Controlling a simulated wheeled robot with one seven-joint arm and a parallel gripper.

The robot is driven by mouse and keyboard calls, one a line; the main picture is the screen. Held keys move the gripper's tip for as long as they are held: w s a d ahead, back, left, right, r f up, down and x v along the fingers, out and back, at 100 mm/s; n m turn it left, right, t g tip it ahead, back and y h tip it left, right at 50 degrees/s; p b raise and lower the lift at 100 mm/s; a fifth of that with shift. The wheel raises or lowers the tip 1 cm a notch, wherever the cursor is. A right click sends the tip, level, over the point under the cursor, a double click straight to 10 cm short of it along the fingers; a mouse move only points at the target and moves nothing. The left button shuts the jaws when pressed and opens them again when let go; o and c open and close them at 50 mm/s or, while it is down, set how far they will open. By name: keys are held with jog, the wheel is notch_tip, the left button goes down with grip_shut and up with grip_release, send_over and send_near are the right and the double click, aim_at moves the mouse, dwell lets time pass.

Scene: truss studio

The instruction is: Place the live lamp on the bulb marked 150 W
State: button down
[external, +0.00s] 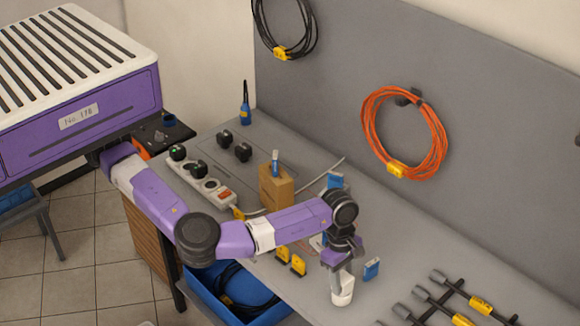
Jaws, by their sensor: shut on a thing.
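My gripper (341,270) points down over the front part of the grey bench, at the end of my purple and white arm. It is shut on a small white rounded thing (342,291). I cannot tell whether this is the live lamp, or whether it touches the bench. Small blue and white boxes or cards stand at the right of my gripper (372,268), behind my wrist (336,181) and on a brown block (276,187). No 150 W marking is readable, and I cannot pick out that bulb. My arm hides part of the bench.
A white power strip (209,189) with black plugs lies at the left of the bench. Dark bar-shaped tools (460,298) lie front right. An orange cable coil (406,98) hangs on the grey wall.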

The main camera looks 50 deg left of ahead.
jog(key=shift+f, duration=0.15)
jog(key=c, duration=0.9)
grip_release()
jog(key=shift+o, duration=0.2)
notch_tip(320, 180, up, 12)
jog(key=a+b, duration=0.1)
jog(key=a, duration=0.1)
jog(key=shift+d, duration=0.1)
